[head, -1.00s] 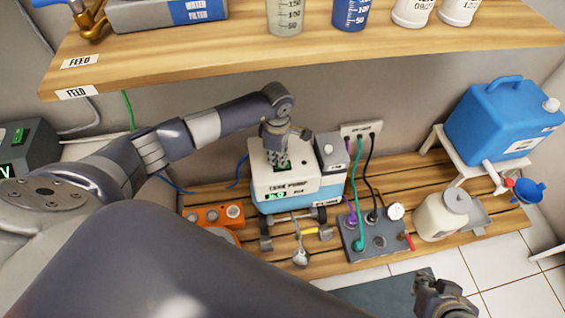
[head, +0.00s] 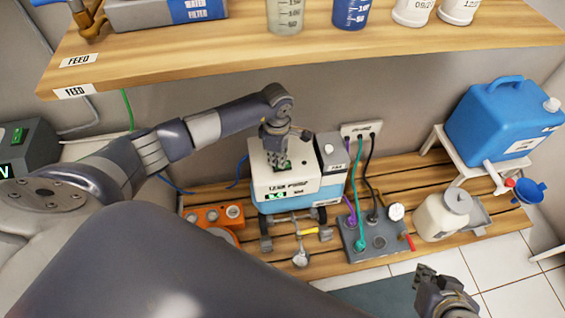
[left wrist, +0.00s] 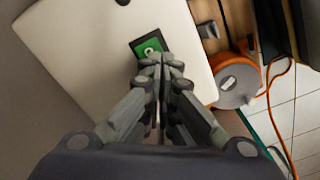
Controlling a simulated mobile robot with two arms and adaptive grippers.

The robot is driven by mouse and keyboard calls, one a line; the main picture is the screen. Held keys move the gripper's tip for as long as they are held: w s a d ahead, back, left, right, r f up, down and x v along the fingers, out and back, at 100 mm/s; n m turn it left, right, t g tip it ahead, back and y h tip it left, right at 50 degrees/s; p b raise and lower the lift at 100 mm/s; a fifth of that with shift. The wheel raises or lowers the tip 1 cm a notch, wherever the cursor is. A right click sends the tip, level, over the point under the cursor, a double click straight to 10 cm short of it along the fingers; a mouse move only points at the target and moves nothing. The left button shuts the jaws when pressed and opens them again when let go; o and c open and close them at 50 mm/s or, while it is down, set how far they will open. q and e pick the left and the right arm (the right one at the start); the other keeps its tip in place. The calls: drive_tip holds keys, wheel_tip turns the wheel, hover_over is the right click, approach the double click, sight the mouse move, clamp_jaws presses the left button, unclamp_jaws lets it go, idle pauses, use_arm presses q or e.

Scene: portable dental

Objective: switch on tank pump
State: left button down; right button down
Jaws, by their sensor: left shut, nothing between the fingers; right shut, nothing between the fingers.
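The tank pump (head: 325,188) is a white box with a blue lower part and a small lit green display (head: 276,196) on its front. It stands on the slatted wooden bench. A green switch (left wrist: 148,44) in a dark frame sits on its white top; it also shows in the head view (head: 284,166). My left gripper (left wrist: 160,62) is shut and empty, pointing down, with its fingertips at the switch's near edge. I cannot tell whether they touch it. My right gripper (head: 424,276) is shut and empty at the lower right, away from the pump.
A grey socket panel (head: 378,243) with purple, teal and black plugs stands right of the pump. An orange unit (head: 208,217) is left of it. A wooden shelf (head: 300,62) overhangs behind. A blue jerrycan (head: 500,120) and white jar (head: 440,220) are at the right.

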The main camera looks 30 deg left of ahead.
use_arm(q)
drive_tip(key=shift+f, duration=0.2)
use_arm(e)
drive_tip(key=shift+w+a+r+t, duration=0.2)
drive_tip(key=shift+w+t, duration=0.1)
drive_tip(key=shift+w, duration=0.2)
drive_tip(key=shift+s, duration=0.1)
